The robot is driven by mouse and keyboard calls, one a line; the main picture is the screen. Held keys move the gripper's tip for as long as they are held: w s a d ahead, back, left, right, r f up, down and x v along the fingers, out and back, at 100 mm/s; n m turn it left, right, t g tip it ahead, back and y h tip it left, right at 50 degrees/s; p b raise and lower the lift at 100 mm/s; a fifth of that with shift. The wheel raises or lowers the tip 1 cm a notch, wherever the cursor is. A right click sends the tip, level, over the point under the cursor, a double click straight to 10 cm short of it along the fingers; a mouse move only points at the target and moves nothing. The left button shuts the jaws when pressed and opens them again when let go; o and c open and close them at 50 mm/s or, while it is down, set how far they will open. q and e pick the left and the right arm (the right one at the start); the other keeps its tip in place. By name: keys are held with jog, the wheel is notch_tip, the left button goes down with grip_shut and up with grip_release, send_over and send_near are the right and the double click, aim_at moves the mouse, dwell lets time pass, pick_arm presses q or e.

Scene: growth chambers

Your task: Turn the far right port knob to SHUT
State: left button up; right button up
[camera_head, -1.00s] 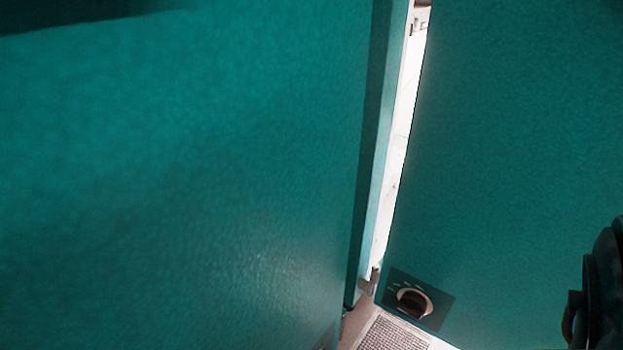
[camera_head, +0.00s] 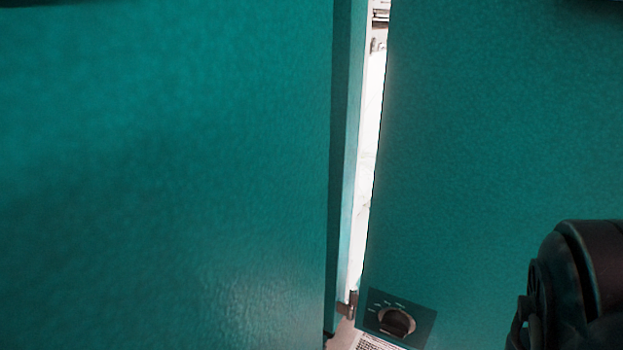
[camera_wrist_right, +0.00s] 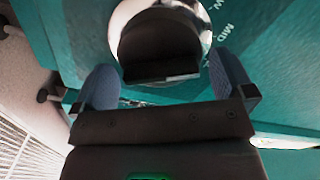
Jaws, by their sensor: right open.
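A dark port knob (camera_head: 396,322) on a pale round dial sits on a dark plate low on the right teal panel. In the right wrist view the knob (camera_wrist_right: 160,42) is large, with a pale mark on its near edge. The letters "MID" and a partial "W" show right of it. My right gripper (camera_wrist_right: 162,64) is open, its two blue-grey fingers at either side of the knob's near end in the picture. I cannot tell whether they touch it. In the head view only my dark right arm shows, at lower right. My left gripper is not in view.
A large teal panel (camera_head: 160,180) fills the left of the head view. A bright narrow gap (camera_head: 365,150) separates it from the right teal panel (camera_head: 500,140). A metal bracket (camera_head: 348,305) and a pale grille (camera_head: 370,342) are near the knob.

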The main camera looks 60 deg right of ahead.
jog(key=shift+w, duration=0.55)
jog(key=c, duration=0.7)
jog(key=shift+o, duration=0.2)
jog(key=shift+n, duration=0.5)
jog(key=n, duration=0.4)
jog(key=shift+n, duration=0.4)
jog(key=n, duration=0.6)
